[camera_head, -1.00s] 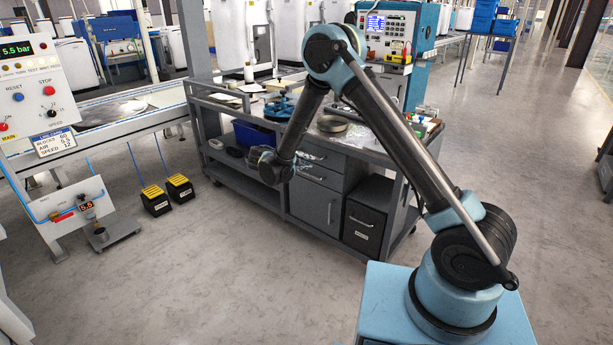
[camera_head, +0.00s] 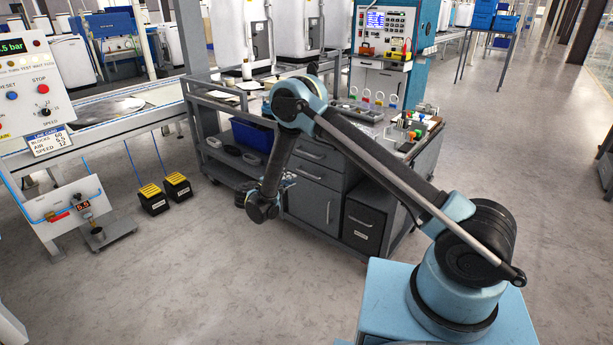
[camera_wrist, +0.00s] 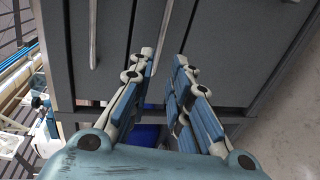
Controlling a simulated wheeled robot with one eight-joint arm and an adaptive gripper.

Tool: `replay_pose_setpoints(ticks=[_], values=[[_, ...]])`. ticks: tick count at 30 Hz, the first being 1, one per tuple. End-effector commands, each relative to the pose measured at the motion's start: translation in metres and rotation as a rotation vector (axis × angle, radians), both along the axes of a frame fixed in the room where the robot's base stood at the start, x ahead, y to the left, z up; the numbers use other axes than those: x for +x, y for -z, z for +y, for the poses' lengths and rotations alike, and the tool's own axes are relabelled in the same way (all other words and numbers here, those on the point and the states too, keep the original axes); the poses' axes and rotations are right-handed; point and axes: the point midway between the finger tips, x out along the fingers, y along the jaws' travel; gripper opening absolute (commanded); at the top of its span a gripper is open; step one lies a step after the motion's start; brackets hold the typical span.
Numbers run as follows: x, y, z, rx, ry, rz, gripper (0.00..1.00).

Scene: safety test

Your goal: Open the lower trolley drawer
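The trolley's lower drawer (camera_wrist: 195,40) is a dark grey front that looks closed, seen sideways in the wrist view. Its long bar handle (camera_wrist: 167,30) runs up the picture, in line with the gap between my fingers. The upper drawer (camera_wrist: 120,30) lies to its left with its own handle (camera_wrist: 94,35). My gripper (camera_wrist: 164,58) is open, one finger on each side of the lower handle's line; whether they touch it I cannot tell. In the head view the lower drawer (camera_head: 317,178) is partly hidden by my arm, and my gripper is mostly hidden behind my wrist.
Below the drawers is a cabinet door (camera_head: 312,205), and right of it a black box (camera_head: 362,224). A blue bin (camera_head: 252,135) sits on the trolley's shelf to the left. Two black-and-yellow blocks (camera_head: 153,199) stand on the floor. The floor in front is clear.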

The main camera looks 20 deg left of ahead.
Motion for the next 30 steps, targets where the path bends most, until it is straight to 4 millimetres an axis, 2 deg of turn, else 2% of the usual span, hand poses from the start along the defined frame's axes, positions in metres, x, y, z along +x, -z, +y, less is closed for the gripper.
replay_pose_setpoints(ticks=[12,18,24,30], values=[[0.068,0.015,-0.028,0.0,0.002,0.0,0.18],[0.094,0.021,-0.038,0.0,0.0,0.0,0.18],[0.108,0.024,-0.045,0.0,0.001,0.001,0.18],[0.111,0.025,-0.046,0.0,0.0,0.001,0.18]])
